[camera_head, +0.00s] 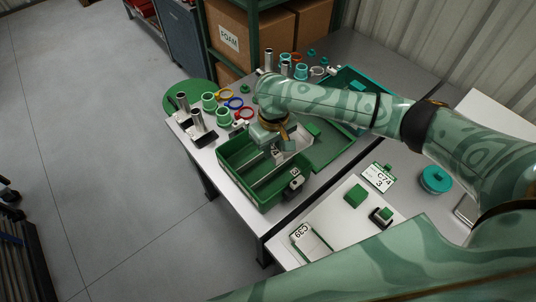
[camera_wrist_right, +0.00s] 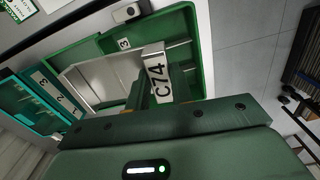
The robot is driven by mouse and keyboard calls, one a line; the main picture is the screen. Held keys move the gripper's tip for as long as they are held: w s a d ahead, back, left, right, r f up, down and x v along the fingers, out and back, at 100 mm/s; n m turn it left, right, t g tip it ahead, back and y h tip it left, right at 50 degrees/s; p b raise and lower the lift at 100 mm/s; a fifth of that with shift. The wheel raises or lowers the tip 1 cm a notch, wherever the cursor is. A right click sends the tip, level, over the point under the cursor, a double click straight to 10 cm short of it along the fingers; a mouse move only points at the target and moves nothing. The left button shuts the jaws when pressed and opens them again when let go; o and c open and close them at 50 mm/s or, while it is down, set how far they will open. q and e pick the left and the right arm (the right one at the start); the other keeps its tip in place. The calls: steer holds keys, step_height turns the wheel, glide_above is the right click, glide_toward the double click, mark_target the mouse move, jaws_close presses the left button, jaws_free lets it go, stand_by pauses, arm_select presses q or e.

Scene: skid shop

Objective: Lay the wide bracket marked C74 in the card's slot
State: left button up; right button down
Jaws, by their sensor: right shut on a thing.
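The bracket marked C74 (camera_wrist_right: 158,78) is a pale plate with black lettering, held by my right gripper (camera_wrist_right: 163,88) in the right wrist view. In the head view my right gripper (camera_head: 279,139) is over the far part of the open green box (camera_head: 243,181), which has dividers. I cannot tell whether the bracket touches the box floor. In the wrist view a label reading 3 (camera_wrist_right: 124,43) sits at the box. The white card (camera_head: 378,178) reads C74 and 3 and lies on the right-hand table. My left gripper is not in view.
A grey block (camera_head: 294,184) is at the box's near right corner. Green and metal cups and coloured rings (camera_head: 234,103) crowd the left. A C39 plate (camera_head: 310,243) lies at the front.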

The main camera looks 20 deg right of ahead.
steer(key=shift+n, duration=0.6)
steer(key=shift+s+f+b, duration=0.15)
steer(key=shift+f+b, duration=3.4)
steer(key=shift+f, duration=4.25)
steer(key=shift+s+p, duration=0.15)
steer(key=shift+p, duration=0.95)
steer(key=shift+f, duration=0.7)
steer(key=shift+d+f, duration=0.1)
steer(key=shift+f, duration=0.2)
steer(key=shift+f, duration=0.25)
steer(key=shift+f, duration=0.25)
